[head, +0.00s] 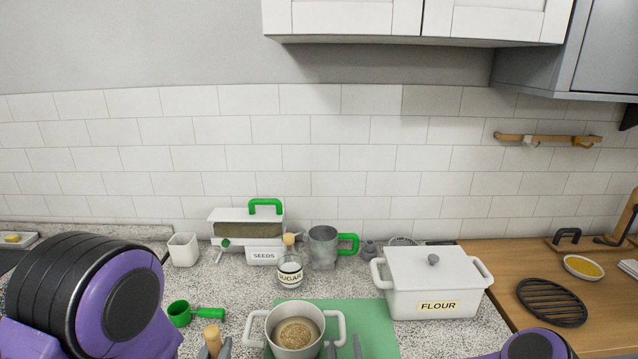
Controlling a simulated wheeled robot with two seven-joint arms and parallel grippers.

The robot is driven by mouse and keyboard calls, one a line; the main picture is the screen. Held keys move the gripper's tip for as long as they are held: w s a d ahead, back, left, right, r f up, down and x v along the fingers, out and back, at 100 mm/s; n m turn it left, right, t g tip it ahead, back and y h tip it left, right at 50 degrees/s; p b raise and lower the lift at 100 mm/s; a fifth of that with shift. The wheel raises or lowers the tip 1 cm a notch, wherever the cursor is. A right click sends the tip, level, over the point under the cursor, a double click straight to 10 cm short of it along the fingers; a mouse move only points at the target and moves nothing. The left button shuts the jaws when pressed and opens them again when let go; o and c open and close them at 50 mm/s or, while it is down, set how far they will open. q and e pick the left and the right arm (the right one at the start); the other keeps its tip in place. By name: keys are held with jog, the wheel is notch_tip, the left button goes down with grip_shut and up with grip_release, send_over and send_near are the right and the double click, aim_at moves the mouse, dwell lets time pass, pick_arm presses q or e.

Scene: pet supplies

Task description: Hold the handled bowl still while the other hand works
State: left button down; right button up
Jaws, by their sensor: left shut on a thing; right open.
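The handled bowl (256,330) is white with two side handles and stands upright on a green mat (374,325), with a brown, grainy filling inside. My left gripper (213,348) is left of the bowl, at the bottom edge. It is shut on a wooden-handled thing (212,335), whose lower part is out of view. My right gripper (344,348) is open, with its grey fingertips just below the bowl's right handle. I cannot tell whether they touch it.
A green scoop (180,314) lies left of the bowl. Behind stand a sugar jar (290,274), a seeds box (264,256), a metal mug (323,248) and a white flour pot (432,285). A black trivet (552,302) lies on the wooden counter at right.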

aim_at(342, 324)
pick_arm(q)
jog(key=shift+w+f+b, duration=0.3)
jog(key=shift+f+b, duration=0.1)
jog(key=shift+f, duration=0.3)
pick_arm(e)
jog(key=w, duration=0.4)
jog(key=shift+w+f, duration=0.25)
jog(key=shift+w, duration=0.15)
pick_arm(q)
jog(key=shift+s, duration=0.2)
pick_arm(e)
jog(key=shift+w+r, duration=0.15)
jog(key=shift+w, duration=0.4)
grip_shut()
pick_arm(q)
jog(key=shift+w, duration=0.1)
jog(key=shift+f+b, duration=0.3)
jog(key=shift+b, duration=0.1)
